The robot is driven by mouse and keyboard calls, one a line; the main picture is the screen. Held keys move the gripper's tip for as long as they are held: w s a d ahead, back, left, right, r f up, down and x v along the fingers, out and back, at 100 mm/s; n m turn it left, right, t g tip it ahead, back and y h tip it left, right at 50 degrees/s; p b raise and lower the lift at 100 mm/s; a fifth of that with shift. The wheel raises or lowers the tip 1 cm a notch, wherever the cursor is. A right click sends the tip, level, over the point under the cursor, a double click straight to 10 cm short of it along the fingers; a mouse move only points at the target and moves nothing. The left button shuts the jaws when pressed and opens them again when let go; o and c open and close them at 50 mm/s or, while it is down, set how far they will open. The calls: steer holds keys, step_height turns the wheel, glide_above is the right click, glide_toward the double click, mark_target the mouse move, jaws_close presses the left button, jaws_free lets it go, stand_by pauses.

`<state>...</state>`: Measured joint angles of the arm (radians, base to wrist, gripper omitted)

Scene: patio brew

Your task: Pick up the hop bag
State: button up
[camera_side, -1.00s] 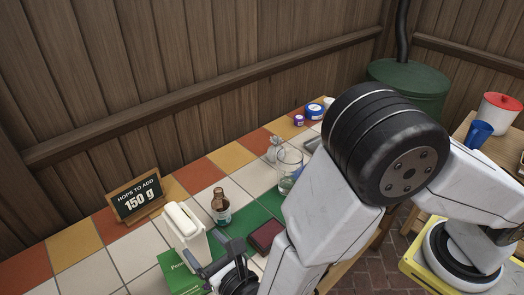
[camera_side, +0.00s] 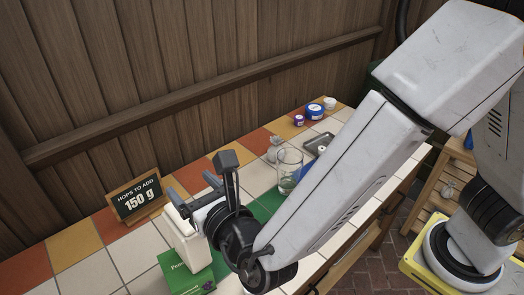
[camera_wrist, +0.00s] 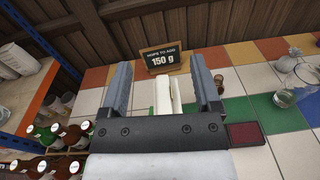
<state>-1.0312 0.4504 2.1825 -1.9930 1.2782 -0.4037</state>
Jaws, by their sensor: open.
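A small grey-white tied sack, seemingly the hop bag (camera_side: 274,155), stands on the tiled counter near the back, beside a clear glass (camera_side: 289,168). It also shows at the right of the wrist view (camera_wrist: 296,52); its details are too small to read. My gripper (camera_side: 204,176) is open and empty, over the left part of the counter, well to the left of the sack. In the wrist view, my gripper (camera_wrist: 162,72) has its fingers spread, with a white upright container (camera_wrist: 163,97) showing between them. I cannot tell whether they touch it.
A sign (camera_side: 138,200) reading 150 g stands behind the container. A green box (camera_side: 188,278) lies in front. A brown bottle (camera_wrist: 218,83) and a dark red box (camera_wrist: 245,133) are right of my fingers.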

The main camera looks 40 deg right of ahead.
steer(key=w+d+f+m+g, duration=0.4)
steer(key=w+d+m, duration=0.5)
steer(key=d, duration=0.2)
steer(key=w+d+f+m+g, duration=0.5)
steer(key=w+d+m, duration=0.4)
steer(key=w+d, duration=0.15)
steer(key=w+d+r+m+t+y, duration=0.1)
steer(key=d+r+m+t+y, duration=0.3)
steer(key=d, duration=1)
steer(key=w+d+r+m+y, duration=0.1)
steer(key=d+r+m+y, duration=0.1)
steer(key=d+r+m, duration=0.65)
glide_toward(277, 140)
steer(key=x, duration=0.4)
steer(key=shift+w+f, duration=0.1)
steer(key=shift+w, duration=0.15)
steer(key=shift+x, duration=1.3)
